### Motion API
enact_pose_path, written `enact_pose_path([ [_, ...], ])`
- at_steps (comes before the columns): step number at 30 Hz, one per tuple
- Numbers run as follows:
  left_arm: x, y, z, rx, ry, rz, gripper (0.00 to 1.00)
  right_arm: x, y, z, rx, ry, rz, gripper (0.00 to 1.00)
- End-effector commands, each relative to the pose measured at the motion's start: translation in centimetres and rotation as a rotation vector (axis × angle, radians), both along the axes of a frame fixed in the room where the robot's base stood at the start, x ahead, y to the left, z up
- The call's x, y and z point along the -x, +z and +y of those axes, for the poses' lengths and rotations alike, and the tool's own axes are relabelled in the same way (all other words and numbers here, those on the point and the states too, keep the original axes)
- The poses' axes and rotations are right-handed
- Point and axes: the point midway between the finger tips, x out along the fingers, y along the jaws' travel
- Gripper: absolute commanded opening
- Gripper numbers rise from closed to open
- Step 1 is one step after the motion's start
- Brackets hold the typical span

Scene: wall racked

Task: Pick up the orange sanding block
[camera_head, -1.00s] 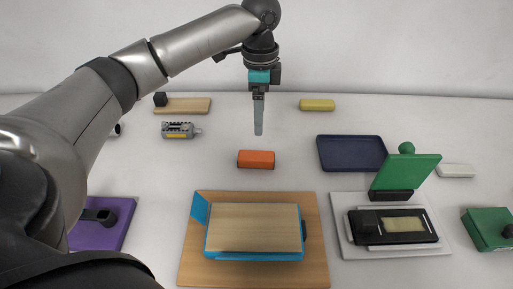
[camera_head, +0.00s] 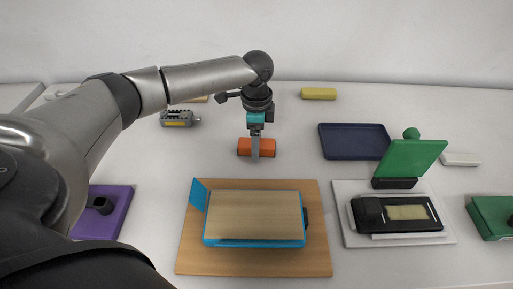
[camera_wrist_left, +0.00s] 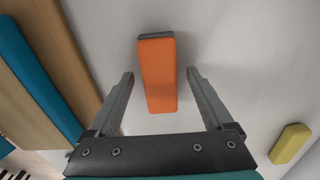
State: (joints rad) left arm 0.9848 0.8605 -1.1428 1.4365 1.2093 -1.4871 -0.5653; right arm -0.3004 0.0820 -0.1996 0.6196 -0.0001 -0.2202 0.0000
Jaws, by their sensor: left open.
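The orange sanding block (camera_head: 243,147) lies on the white table in the middle of the head view, behind the wooden board. My left gripper (camera_head: 255,153) is over it, pointing down, and one finger hides part of the block. In the left wrist view the orange sanding block (camera_wrist_left: 158,75) lies between the two spread fingers of my left gripper (camera_wrist_left: 158,88), with a gap on each side. A grey layer shows at its far end. The gripper is open and holds nothing. My right gripper is not in view.
A wooden board (camera_head: 186,262) with a blue-edged block (camera_head: 252,243) lies in front. A dark blue tray (camera_head: 355,142) is to the right, with a green-lidded device (camera_head: 411,160) before it. A yellow block (camera_head: 318,94) lies behind; a grey tool (camera_head: 180,118) lies left.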

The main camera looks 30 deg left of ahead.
Motion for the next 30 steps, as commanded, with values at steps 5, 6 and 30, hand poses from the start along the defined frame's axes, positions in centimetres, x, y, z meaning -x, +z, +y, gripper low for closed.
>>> enact_pose_path([
  [5, 0.01, -0.56, 0.03, -0.001, 0.000, 0.000, 0.85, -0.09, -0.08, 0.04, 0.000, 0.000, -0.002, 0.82],
  [6, 0.01, -0.54, 0.03, -0.001, 0.000, 0.000, 0.85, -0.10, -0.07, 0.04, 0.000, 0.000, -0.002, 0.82],
  [30, 0.00, -0.48, 0.01, 0.000, 0.000, 0.000, 0.04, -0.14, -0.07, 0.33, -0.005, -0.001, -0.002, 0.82],
])
